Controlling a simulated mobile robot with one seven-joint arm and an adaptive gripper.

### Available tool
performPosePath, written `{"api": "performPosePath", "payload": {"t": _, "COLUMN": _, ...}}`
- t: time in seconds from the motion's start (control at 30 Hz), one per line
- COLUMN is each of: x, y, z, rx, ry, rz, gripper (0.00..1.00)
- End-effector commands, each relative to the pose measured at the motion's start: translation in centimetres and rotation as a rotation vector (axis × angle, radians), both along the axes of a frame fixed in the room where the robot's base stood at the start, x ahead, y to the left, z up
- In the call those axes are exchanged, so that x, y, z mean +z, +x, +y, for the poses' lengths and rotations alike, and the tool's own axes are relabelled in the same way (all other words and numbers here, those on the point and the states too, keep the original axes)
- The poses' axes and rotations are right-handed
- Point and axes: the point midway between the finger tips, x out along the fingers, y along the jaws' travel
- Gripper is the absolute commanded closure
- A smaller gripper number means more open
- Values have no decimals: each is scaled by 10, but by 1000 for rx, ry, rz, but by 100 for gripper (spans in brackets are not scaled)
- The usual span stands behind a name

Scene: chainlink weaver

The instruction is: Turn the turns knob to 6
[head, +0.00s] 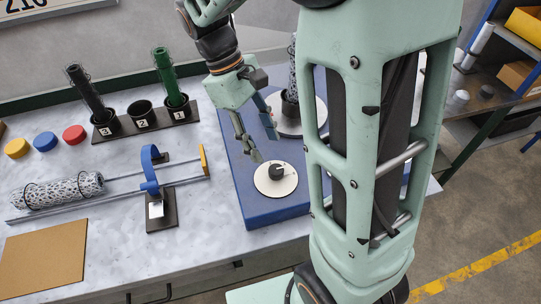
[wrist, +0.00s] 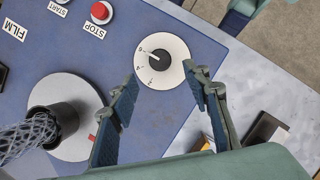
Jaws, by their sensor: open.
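The turns knob (wrist: 163,61) is a black round knob on a white dial disc (wrist: 177,78), set in a blue panel. In the wrist view, its short white mark points to the upper left, toward what looks like the 6. Smaller markings lie further round the dial's left side and are hard to read. The knob also shows in the head view (head: 277,171). My gripper (wrist: 160,76) is open and empty, with one finger on each side of the dial in the wrist view. In the head view, my gripper (head: 265,148) is just behind the dial, apparently above the panel.
A red STOP button (wrist: 101,12) and the START button are on the same blue panel (wrist: 100,55). A round turntable (wrist: 62,92) with a black cup and mesh roll stands beside the dial. A rail frame with a mesh roll (head: 64,190) lies left.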

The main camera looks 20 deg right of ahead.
Motion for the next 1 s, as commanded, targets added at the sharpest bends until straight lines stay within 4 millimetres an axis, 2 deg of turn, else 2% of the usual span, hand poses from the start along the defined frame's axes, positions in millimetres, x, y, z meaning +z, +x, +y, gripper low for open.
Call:
{"api": "performPosePath", "payload": {"t": 0.1, "x": 20, "y": 6, "z": 6, "rx": 0, "ry": 1, "rz": -2, "gripper": 56}}
{"api": "performPosePath", "payload": {"t": 0.3, "x": 38, "y": 11, "z": 11, "rx": 0, "ry": -1, "rz": 1, "gripper": 56}}
{"api": "performPosePath", "payload": {"t": 0.83, "x": 40, "y": 11, "z": 11, "rx": -2, "ry": -1, "rz": 1, "gripper": 56}}
{"api": "performPosePath", "payload": {"t": 1.0, "x": 42, "y": 7, "z": 0, "rx": -59, "ry": -7, "rz": -6, "gripper": 56}}
